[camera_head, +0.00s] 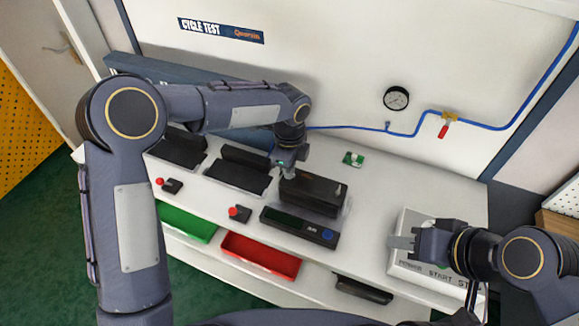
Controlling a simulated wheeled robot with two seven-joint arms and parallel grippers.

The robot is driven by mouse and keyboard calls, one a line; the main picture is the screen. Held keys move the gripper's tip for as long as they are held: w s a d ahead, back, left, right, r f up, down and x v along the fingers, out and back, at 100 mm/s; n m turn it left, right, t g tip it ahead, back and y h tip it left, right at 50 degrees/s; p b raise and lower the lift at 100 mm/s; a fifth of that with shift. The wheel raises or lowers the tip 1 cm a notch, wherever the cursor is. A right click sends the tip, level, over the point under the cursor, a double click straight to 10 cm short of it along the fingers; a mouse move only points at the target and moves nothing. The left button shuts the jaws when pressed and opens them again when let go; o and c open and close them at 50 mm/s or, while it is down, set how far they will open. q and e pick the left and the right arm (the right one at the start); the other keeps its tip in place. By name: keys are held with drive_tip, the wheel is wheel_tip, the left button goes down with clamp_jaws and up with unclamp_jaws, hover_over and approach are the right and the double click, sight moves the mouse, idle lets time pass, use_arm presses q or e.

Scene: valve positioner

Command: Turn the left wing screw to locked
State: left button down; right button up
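The valve positioner (313,192) is a black box on the white bench, in the middle of the view. A small light grey wing screw (338,189) stands upright at the right end of its top. My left gripper (284,172) points down at the left end of the top. The left wing screw is hidden by the gripper or too small to make out there. I cannot tell whether the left fingers touch or hold anything. My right gripper (392,242) is over the panel at the right, away from the positioner; its finger gap does not show clearly.
In front of the positioner is a black display unit (300,227) with a blue button. Black trays (238,172) lie to the left, with a red-knobbed switch (239,214). A pale START panel (405,274) is at right. Green (187,222) and red (260,256) bins sit below the front edge.

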idle(0.5)
use_arm(q)
drive_tip(key=c, duration=1.6)
unclamp_jaws()
drive_tip(key=shift+r, duration=0.15)
wheel_tip(320, 180, up, 7)
drive_tip(key=shift+r+b, duration=0.2)
drive_tip(key=shift+b, duration=0.35)
drive_tip(key=shift+r, duration=0.1)
